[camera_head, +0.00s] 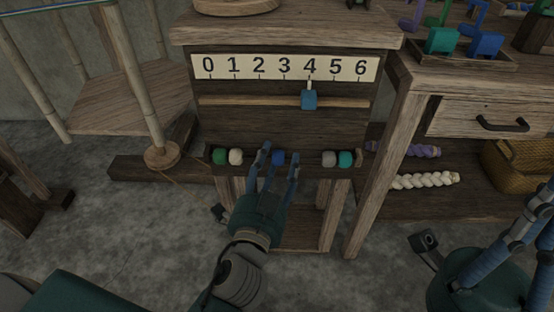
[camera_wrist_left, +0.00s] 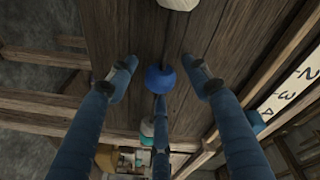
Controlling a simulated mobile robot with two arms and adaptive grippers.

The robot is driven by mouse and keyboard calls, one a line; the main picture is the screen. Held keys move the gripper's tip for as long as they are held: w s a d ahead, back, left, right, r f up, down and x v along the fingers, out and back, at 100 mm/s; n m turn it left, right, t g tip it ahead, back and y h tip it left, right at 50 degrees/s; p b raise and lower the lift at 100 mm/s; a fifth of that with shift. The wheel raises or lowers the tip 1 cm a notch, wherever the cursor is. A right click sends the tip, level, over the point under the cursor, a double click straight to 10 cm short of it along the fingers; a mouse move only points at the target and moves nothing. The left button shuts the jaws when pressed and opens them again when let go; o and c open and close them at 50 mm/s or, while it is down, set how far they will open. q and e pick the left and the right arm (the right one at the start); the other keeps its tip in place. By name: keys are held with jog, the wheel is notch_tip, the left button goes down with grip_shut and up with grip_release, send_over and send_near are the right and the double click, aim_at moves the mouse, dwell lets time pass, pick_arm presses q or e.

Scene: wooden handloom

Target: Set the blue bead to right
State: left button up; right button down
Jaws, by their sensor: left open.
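The blue bead (camera_head: 278,157) sits on the lower bead row of the wooden frame, in the middle, apart from its neighbours. It also shows in the left wrist view (camera_wrist_left: 160,78). My left gripper (camera_head: 275,158) is open at the bead row, with its fingers spread around the blue bead and visible gaps to it on both sides in the left wrist view (camera_wrist_left: 162,82). Green (camera_head: 219,156) and cream (camera_head: 236,157) beads are left of it; grey (camera_head: 329,159) and teal (camera_head: 345,159) beads are right. My right gripper (camera_head: 520,225) is at the right edge, partly cut off.
Above the row, a blue slider (camera_head: 309,99) on a rail points at 4 on the number scale (camera_head: 285,67). A drawer table (camera_head: 480,120) stands to the right. A bamboo-legged stand (camera_head: 125,100) is to the left. Free rail lies on both sides of the blue bead.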

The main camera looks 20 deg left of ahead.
pick_arm(q)
grip_shut()
jog(key=shift+w+d, duration=0.3)
jog(key=shift+d, duration=0.7)
jog(key=shift+w+d, duration=0.25)
jog(key=shift+d, duration=0.7)
grip_release()
jog(key=s+d, duration=0.1)
jog(key=s, duration=1.1)
